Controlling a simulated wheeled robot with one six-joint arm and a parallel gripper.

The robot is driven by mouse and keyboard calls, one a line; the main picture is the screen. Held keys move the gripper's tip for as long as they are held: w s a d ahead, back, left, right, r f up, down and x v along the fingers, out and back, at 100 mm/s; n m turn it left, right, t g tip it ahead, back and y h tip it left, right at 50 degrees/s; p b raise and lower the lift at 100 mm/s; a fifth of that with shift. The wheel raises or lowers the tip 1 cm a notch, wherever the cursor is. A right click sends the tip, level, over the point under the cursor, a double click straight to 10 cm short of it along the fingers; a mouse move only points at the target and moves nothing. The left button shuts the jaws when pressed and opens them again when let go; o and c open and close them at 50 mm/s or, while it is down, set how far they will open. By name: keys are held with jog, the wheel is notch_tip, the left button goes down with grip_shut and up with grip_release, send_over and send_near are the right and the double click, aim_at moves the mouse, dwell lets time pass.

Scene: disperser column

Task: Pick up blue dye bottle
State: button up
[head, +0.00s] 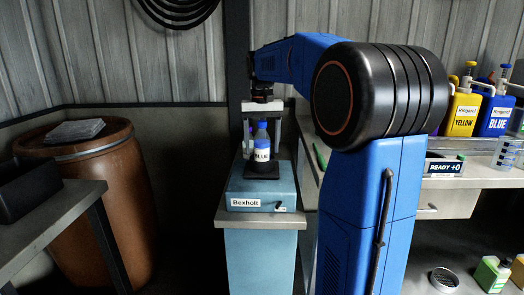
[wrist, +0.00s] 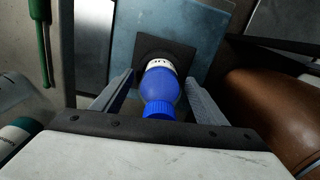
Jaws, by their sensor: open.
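The blue dye bottle (head: 262,147) stands upright on a black pad (head: 262,170) on top of a blue-grey Bexholt unit (head: 261,191). It has a blue cap and a white label reading BLUE. My gripper (head: 262,138) is above and around the bottle, with a finger on each side. In the wrist view the bottle (wrist: 160,88) lies between the two open fingers (wrist: 161,100) of my gripper, with a visible gap on each side. My blue arm covers part of the space to the right of the unit.
A brown barrel (head: 95,200) and a grey table (head: 50,215) stand to the left. At right, a bench carries yellow (head: 462,112) and blue (head: 495,114) Mingarol containers and a READY sign (head: 444,168). A green-handled tool (wrist: 40,40) lies beside the unit.

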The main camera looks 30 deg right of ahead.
jog(key=shift+f, duration=0.4)
jog(key=c, duration=1.4)
jog(key=shift+r, duration=0.1)
jog(key=shift+c, duration=0.2)
